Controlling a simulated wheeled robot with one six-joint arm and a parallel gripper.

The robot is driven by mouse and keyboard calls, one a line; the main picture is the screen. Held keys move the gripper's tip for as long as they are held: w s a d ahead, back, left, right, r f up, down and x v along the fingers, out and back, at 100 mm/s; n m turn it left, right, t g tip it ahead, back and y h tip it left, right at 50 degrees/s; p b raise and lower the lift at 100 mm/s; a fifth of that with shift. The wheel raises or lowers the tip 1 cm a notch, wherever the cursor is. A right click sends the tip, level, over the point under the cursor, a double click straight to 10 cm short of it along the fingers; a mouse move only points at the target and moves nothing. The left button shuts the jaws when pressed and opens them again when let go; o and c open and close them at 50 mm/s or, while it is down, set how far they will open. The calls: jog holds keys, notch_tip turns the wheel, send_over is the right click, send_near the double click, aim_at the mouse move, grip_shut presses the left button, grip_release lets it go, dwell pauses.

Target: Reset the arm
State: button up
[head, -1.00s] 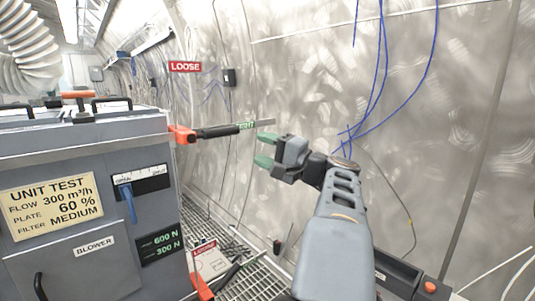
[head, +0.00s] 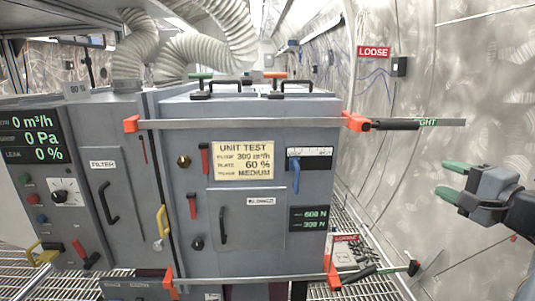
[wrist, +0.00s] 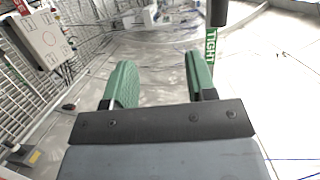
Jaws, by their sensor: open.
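My gripper (head: 456,182) is at the right edge of the head view, with its green-padded fingers pointing left toward the grey cabinet. It is open and empty. In the wrist view its two green fingers (wrist: 160,85) stand apart with nothing between them. A bar clamp (head: 240,124) with orange jaws lies across the upper front of the cabinet, and its dark handle and bar end reach out to the right, above and left of my gripper. The gripper is apart from it. Most of my arm is outside the head view.
The grey test cabinet (head: 265,225) fills the middle, with a second clamp (head: 375,275) low across it. A filter unit (head: 105,160) with a display stands at left. White hoses (head: 190,55) hang behind. The steel wall (head: 440,80) is at right, with grating floor between.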

jog(key=s+a+f+n+g+h+p, duration=0.1)
jog(key=s+a+f+n+g+p, duration=0.1)
jog(key=a+f+g, duration=0.45)
jog(key=s+a+f+n+g+h+p, duration=0.1)
jog(key=a+f+n+g+p, duration=0.2)
jog(key=f, duration=0.7)
jog(key=s+a+n+g+h+p, duration=0.1)
jog(key=s+a+n+g+p, duration=0.1)
jog(key=a+n, duration=0.3)
jog(key=s+a+n+g+h+p, duration=0.1)
jog(key=s+a+n+g+p, duration=0.1)
jog(key=a, duration=0.7)
jog(key=s+n+p, duration=0.1)
jog(key=n+p, duration=0.1)
jog(key=n, duration=0.1)
jog(key=shift+r, duration=0.15)
